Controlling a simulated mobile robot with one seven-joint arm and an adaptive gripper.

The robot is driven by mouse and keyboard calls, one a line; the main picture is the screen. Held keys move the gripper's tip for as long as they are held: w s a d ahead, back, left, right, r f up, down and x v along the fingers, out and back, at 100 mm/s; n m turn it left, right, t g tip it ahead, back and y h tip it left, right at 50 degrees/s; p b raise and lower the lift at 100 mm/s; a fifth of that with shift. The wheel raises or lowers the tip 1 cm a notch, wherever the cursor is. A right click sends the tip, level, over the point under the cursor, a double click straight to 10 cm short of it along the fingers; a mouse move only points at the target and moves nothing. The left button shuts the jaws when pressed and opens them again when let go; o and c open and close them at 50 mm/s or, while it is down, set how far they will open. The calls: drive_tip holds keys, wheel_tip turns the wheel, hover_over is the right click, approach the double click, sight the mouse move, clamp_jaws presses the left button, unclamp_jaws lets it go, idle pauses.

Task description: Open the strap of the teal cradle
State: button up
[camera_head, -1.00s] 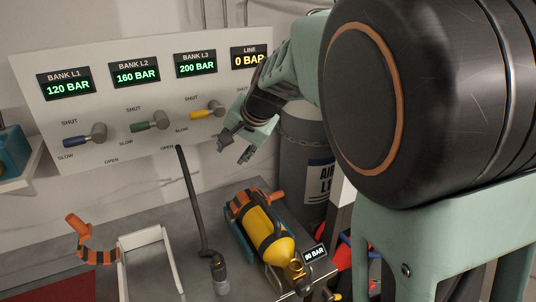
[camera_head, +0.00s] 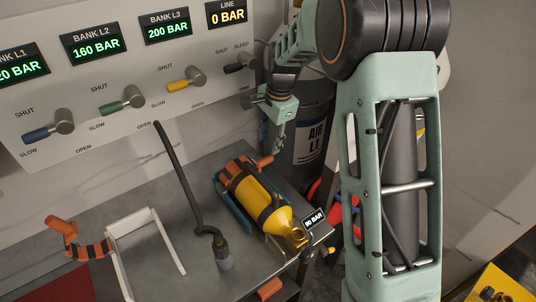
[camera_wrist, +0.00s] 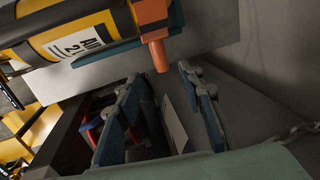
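The teal cradle (camera_head: 233,213) lies on the grey bench and holds a yellow cylinder (camera_head: 268,209) with black bands. An orange and black strap (camera_head: 231,171) crosses the cylinder's far end and looks closed, with an orange handle (camera_head: 265,161) sticking out on the right. My gripper (camera_head: 279,146) points down just above and behind this handle. In the wrist view my gripper (camera_wrist: 163,78) has its two fingers apart with nothing between them. The handle (camera_wrist: 158,52) hangs just beyond the fingertips, apart from them, with the strap (camera_wrist: 150,13) and teal cradle edge (camera_wrist: 115,52) beside it.
A grey AIR L1 cylinder (camera_head: 310,130) stands close behind my gripper. A black hose (camera_head: 183,180) rises from the bench left of the cradle. A valve panel (camera_head: 130,95) is behind.

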sight(266, 158)
drive_tip(key=f, duration=0.3)
drive_tip(key=w+f, duration=0.1)
drive_tip(key=f, duration=0.1)
drive_tip(key=a+f, duration=0.1)
drive_tip(key=f, duration=0.2)
drive_tip(key=shift+w+f, duration=0.2)
drive_tip(key=shift+f, duration=0.1)
clamp_jaws()
